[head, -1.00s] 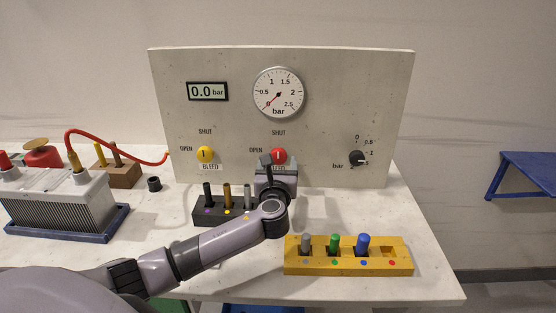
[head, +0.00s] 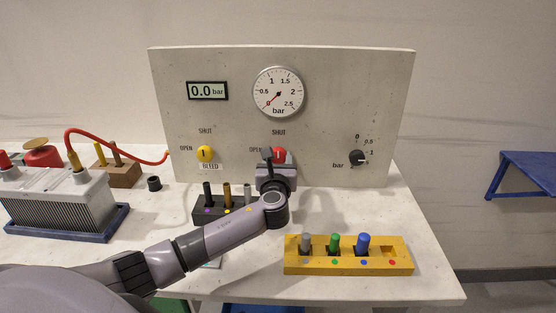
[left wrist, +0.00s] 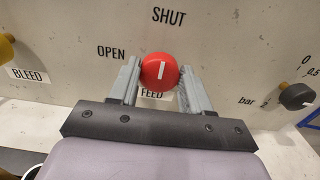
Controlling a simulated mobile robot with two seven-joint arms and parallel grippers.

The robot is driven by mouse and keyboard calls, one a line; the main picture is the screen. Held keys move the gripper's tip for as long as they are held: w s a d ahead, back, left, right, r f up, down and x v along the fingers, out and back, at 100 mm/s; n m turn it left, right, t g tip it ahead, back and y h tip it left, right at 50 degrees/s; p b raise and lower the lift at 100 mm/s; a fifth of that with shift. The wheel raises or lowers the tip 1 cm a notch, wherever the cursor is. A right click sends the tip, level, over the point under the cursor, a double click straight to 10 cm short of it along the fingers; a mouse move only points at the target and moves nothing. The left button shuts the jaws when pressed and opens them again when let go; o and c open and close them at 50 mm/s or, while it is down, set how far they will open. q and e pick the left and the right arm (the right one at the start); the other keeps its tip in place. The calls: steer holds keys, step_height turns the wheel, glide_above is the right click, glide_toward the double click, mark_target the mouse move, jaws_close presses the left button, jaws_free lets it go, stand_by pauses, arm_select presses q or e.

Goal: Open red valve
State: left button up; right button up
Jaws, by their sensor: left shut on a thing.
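The red valve (head: 279,155) is a round red knob low on the upright panel (head: 330,100), under the word SHUT with OPEN to its left. In the left wrist view the red valve (left wrist: 160,72) has a white mark standing almost upright, towards SHUT. My left gripper (head: 273,156) is at the panel; in the wrist view its two grey fingers (left wrist: 159,80) stand on either side of the knob and are shut on it. The FEED label below is partly hidden. My right gripper is not in view.
A yellow BLEED knob (head: 205,154) sits left on the panel, a black bar knob (head: 358,157) right. The dial (head: 278,92) points near 0; the display (head: 207,91) reads 0.0 bar. A dark peg block (head: 205,213) and a yellow peg block (head: 345,267) stand in front.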

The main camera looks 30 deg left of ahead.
arm_select(q)
steer(key=shift+n, duration=0.3)
steer(key=n+b, duration=0.1)
steer(key=n, duration=0.2)
steer(key=shift+f+n, duration=0.1)
steer(key=shift+n, duration=0.3)
steer(key=n+b, duration=0.2)
steer(key=n, duration=0.2)
steer(key=shift+a+n, duration=0.1)
steer(key=shift+n, duration=0.2)
steer(key=n+b, duration=0.2)
steer(key=n, duration=0.3)
steer(key=shift+s+f, duration=0.1)
steer(key=n+b, duration=0.1)
steer(key=n, duration=0.2)
steer(key=shift+a+b, duration=0.1)
steer(key=shift+b, duration=0.3)
steer(key=shift+n, duration=0.4)
